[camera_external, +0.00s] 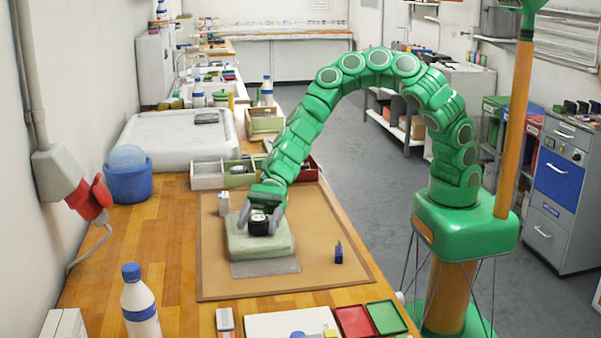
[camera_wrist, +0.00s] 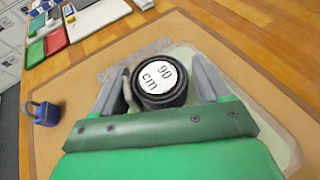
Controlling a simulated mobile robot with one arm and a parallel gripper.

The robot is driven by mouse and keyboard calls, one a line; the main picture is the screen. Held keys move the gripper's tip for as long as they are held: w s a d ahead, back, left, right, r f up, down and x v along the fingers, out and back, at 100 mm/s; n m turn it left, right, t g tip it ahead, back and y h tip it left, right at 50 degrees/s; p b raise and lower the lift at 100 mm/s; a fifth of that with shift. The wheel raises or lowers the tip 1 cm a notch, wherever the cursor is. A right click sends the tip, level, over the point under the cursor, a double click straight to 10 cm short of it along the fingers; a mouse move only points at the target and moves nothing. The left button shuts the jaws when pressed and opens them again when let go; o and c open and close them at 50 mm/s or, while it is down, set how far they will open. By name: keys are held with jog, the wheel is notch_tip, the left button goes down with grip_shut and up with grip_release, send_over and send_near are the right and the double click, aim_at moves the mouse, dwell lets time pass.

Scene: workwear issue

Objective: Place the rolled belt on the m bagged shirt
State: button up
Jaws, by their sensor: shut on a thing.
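The rolled belt (camera_external: 259,226) is a black coil with a round white label. In the wrist view the belt (camera_wrist: 160,78) shows its label reading "90 cm". My gripper (camera_external: 262,217) is shut on the belt, with one grey finger on each side of it; the gripper (camera_wrist: 163,88) also shows in the wrist view. The bagged shirt (camera_external: 262,247) is a pale green, flat folded pack on the brown mat, directly below the belt. The belt appears at its top face; I cannot tell whether it rests there or hangs just above. No size mark on the shirt is readable.
A blue padlock (camera_external: 338,254) stands on the mat (camera_external: 315,280) to the right. A grey sheet (camera_external: 275,268) shows beneath the shirt's front edge. A small white item (camera_external: 223,203) and open bins (camera_external: 207,175) stand behind. Red and green trays (camera_external: 385,317) lie in front.

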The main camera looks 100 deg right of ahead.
jog(key=shift+f, duration=0.15)
jog(key=o, duration=1.1)
jog(key=shift+r, duration=0.2)
jog(key=shift+v, duration=6)
